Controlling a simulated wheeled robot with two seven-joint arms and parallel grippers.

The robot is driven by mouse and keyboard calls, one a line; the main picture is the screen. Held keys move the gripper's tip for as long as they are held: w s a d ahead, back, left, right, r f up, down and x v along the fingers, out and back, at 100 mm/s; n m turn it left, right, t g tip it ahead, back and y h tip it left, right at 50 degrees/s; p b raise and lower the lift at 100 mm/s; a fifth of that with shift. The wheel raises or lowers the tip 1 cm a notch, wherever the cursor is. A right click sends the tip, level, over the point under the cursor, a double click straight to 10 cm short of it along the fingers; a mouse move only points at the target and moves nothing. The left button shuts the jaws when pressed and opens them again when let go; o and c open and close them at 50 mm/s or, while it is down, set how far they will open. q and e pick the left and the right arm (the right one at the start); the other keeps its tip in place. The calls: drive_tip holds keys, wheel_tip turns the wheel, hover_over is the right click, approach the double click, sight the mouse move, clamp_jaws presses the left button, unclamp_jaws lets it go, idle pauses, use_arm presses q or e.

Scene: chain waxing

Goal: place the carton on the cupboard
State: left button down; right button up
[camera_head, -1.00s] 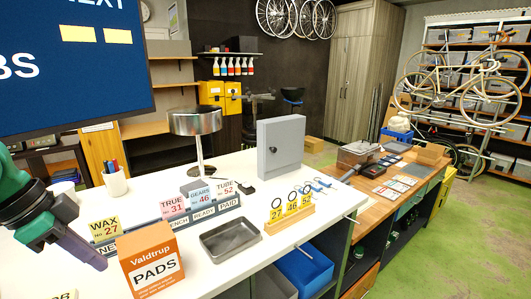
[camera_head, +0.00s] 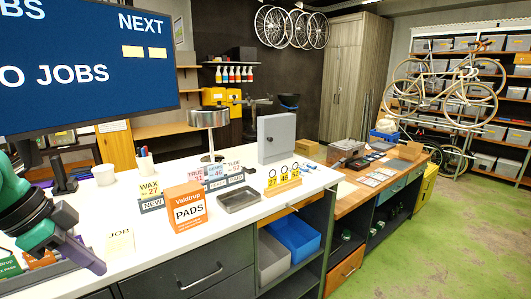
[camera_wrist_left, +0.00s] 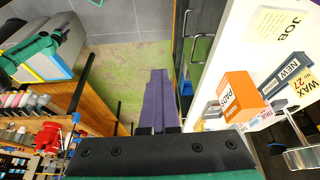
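The carton is an orange and white box marked Valdtrup PADS (camera_head: 187,212). It stands upright on the white counter (camera_head: 148,247), and it also shows in the left wrist view (camera_wrist_left: 238,96). The tall grey-brown cupboard (camera_head: 341,80) stands against the back wall with its doors shut; its top edge is near the top of the picture. My left gripper (camera_head: 92,262) is over the counter's near left end, apart from the carton. Its purple fingers (camera_wrist_left: 160,98) lie together and hold nothing in the left wrist view. My right gripper is out of view.
A metal tray (camera_head: 239,200), number cards, a lamp (camera_head: 208,119) and a grey box (camera_head: 277,138) stand on the counter. A large screen (camera_head: 85,65) overhangs its left end. A wooden bench (camera_head: 365,190) adjoins at right. Green floor (camera_head: 440,240) is clear at right.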

use_arm(q)
drive_tip(key=w+d+f+n, duration=0.1)
drive_tip(key=w+d+f, duration=0.15)
drive_tip(key=f, duration=0.75)
drive_tip(key=w+d+f+n, duration=0.1)
drive_tip(key=w+f+n, duration=0.15)
drive_tip(key=f, duration=0.75)
drive_tip(key=s+d+f+n+t+y, duration=0.1)
drive_tip(key=s+d+f+n+y, duration=0.2)
drive_tip(key=s+d+f+n, duration=0.3)
drive_tip(key=d+f, duration=0.1)
drive_tip(key=d, duration=0.3)
drive_tip(key=shift+s, duration=0.15)
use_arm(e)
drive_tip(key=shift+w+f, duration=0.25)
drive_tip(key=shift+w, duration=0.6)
use_arm(q)
drive_tip(key=shift+n, duration=0.25)
